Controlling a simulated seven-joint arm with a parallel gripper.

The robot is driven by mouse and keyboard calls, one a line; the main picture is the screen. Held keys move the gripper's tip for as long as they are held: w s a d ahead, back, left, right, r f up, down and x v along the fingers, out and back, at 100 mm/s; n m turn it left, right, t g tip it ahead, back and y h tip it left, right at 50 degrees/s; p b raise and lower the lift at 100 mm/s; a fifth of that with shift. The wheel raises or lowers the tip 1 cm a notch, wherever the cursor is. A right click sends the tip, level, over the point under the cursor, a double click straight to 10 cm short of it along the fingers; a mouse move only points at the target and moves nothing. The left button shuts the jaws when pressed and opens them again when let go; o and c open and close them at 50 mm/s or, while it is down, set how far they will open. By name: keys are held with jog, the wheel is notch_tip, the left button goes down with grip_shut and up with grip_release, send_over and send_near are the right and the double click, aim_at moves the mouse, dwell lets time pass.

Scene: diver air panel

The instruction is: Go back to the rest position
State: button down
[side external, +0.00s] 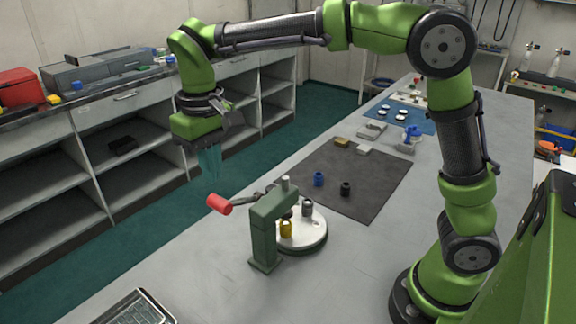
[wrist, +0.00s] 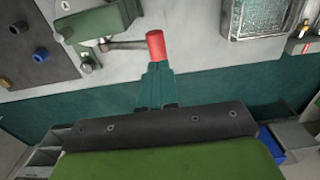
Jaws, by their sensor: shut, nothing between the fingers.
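My gripper (side external: 209,165) points down in the side external view, in the air just above and left of the red handle grip (side external: 219,204). Its teal fingers are together with nothing between them. In the wrist view the fingers (wrist: 154,84) point toward the red grip (wrist: 156,45), which overlaps their tips; whether they touch cannot be told there. The red grip sits on the end of a metal lever that runs to a green press-like stand (side external: 264,232). A round white plate (side external: 313,237) beside the stand carries a yellow fitting (side external: 286,229) and a dark grey fitting (side external: 307,208).
A dark mat (side external: 350,178) on the bench holds a blue fitting (side external: 319,179) and a black fitting (side external: 346,189). A blue mat lies farther back. A glass-topped tray (side external: 138,308) is at the near edge. Open shelves (side external: 60,185) stand left, across a floor gap.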

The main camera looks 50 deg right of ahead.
jog(key=shift+w+f, duration=0.15)
jog(key=shift+f, duration=0.2)
jog(key=s+d+m+t+y, duration=0.2)
jog(key=s+d+m+t, duration=0.2)
jog(key=s+d, duration=0.9)
jog(key=shift+s+t, duration=1.6)
jog(key=shift+s, duration=0.15)
jog(key=shift+r, duration=0.1)
